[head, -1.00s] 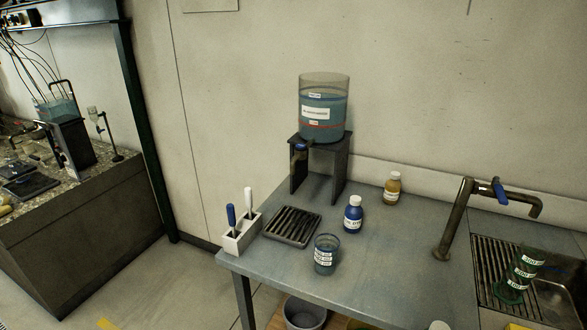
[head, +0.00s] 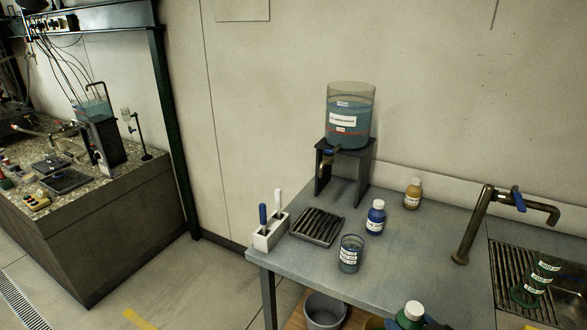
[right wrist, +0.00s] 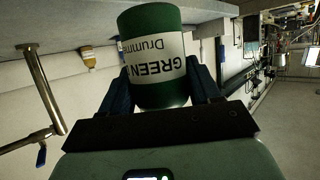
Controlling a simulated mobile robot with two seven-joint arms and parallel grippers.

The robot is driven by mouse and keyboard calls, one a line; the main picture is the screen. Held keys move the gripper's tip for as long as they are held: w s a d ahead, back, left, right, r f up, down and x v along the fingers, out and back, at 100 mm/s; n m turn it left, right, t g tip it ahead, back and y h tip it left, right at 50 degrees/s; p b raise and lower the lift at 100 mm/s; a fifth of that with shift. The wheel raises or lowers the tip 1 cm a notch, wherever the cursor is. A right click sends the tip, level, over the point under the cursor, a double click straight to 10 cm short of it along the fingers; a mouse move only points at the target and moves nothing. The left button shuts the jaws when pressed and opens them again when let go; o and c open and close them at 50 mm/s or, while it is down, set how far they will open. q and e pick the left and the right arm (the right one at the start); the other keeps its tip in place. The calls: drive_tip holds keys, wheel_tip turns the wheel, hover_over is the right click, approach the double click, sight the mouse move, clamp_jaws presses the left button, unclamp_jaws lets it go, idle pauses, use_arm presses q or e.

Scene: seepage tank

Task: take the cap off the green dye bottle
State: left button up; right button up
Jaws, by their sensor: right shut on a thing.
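The green dye bottle (head: 410,320) shows at the bottom edge of the head view, with its white cap (head: 414,307) on top. In the right wrist view the bottle (right wrist: 155,88) stands out large, with a white label reading "GREEN" upside down. My right gripper (head: 411,325) is shut on its body, one dark finger on each side, and holds it in front of the bench. My left gripper is not in view.
On the bench (head: 330,262) stand a blue bottle (head: 375,219), a yellow bottle (head: 412,195), a labelled beaker (head: 350,255), a drain rack (head: 317,226) and a tool holder (head: 270,233). A tank (head: 350,115) rests on a stand. A tap (head: 480,220) and sink are at right.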

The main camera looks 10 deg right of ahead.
drive_tip(key=w+a+f+p, duration=0.3)
drive_tip(key=w+a+f, duration=0.1)
drive_tip(key=w+a, duration=0.2)
drive_tip(key=w+a+f+p, duration=0.3)
drive_tip(key=w+a+f, duration=0.1)
drive_tip(key=w+a, duration=0.3)
drive_tip(key=shift+a+m+h+p, duration=0.3)
drive_tip(key=shift+a+h+p, duration=0.1)
drive_tip(key=shift+a, duration=0.6)
